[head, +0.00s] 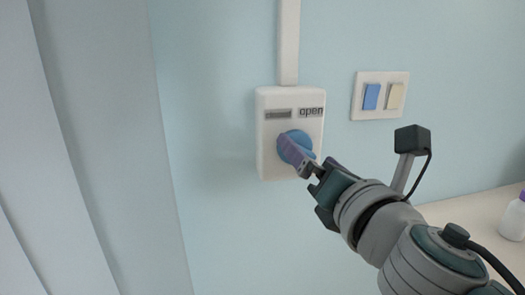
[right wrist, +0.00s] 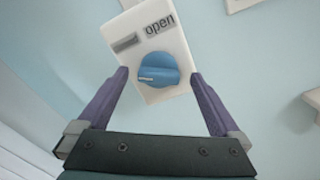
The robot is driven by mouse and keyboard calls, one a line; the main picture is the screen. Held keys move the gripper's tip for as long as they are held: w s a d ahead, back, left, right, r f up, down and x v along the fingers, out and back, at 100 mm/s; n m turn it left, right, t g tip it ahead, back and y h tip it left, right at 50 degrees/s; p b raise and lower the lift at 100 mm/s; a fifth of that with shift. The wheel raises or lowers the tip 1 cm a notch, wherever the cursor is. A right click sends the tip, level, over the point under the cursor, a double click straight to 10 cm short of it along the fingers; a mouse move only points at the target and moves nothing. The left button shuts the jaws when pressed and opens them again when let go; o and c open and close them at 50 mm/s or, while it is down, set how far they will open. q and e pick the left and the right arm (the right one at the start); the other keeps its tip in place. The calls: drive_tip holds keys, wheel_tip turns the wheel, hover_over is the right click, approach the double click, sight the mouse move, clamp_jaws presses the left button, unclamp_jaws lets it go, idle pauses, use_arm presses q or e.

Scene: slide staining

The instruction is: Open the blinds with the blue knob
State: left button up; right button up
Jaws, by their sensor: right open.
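The blue knob (head: 295,146) sits on a white control box (head: 270,165) on the wall, and a label reading "open" (head: 311,112) is at the box's upper right. In the right wrist view the knob (right wrist: 158,71) shows a light pointer mark at its left side. My right gripper (head: 306,158) is in front of the knob, partly covering it in the head view. In the right wrist view its two purple fingers (right wrist: 160,88) stand open, one on each side of the knob, with gaps between them and the knob. My left gripper is not in view.
Vertical blinds (head: 80,150) hang at the left. A switch plate (head: 379,95) with a blue and a cream switch is right of the box. A counter (head: 470,215) with a white bottle (head: 514,220) stands at the lower right.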

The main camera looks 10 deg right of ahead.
drive_tip(key=shift+w, duration=0.8)
drive_tip(key=shift+w+a, duration=0.1)
drive_tip(key=shift+w, duration=0.05)
drive_tip(key=shift+c, duration=0.2)
drive_tip(key=c, duration=1.3)
drive_tip(key=shift+o, duration=0.2)
